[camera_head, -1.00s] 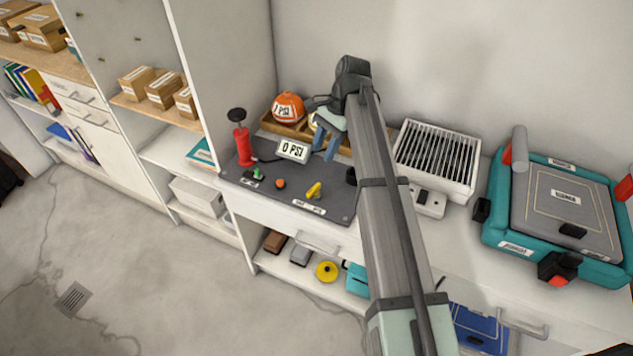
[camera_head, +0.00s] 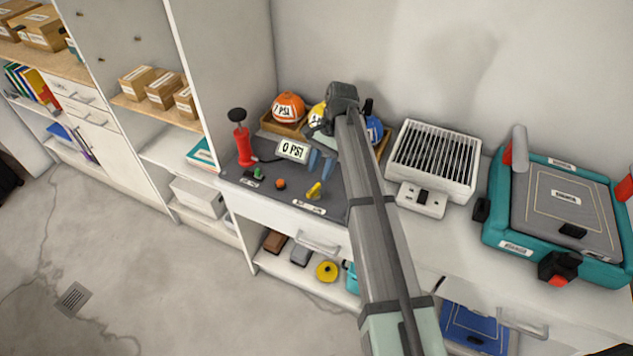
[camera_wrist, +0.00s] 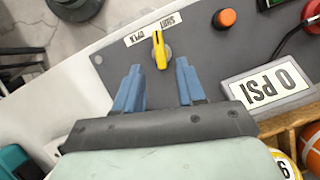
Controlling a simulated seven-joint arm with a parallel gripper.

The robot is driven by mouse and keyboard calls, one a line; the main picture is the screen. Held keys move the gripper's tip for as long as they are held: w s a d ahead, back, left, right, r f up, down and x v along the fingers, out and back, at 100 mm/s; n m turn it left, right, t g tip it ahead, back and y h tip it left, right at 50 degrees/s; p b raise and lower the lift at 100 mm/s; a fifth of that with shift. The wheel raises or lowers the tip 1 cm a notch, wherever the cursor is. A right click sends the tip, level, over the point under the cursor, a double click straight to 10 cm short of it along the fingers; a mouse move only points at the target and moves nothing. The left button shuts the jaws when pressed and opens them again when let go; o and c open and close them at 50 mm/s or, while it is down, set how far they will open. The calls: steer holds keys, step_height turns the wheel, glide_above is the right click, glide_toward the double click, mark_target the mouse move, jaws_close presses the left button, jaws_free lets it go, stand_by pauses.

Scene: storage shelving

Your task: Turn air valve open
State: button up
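The air valve has a yellow handle (camera_head: 314,190) near the front edge of the dark grey panel (camera_head: 243,180). In the wrist view the yellow handle (camera_wrist: 159,50) sits on a grey round base, beside a label (camera_wrist: 153,30) reading SHUT and OPEN. The handle lies across the label's length, with one end close to the SHUT side. My gripper (camera_head: 321,163) is above the panel, just behind the valve. In the wrist view its two blue fingers (camera_wrist: 158,78) are apart and empty, with the handle ahead of and between their tips. The fingers do not appear to touch it.
Coloured balls, including an orange one (camera_head: 288,107), stand behind. A grey vented box (camera_head: 433,160) is at right.

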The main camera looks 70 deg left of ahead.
mark_target(315, 187)
steer(key=shift+x, duration=2.55)
steer(key=shift+c, duration=0.4)
jaws_close()
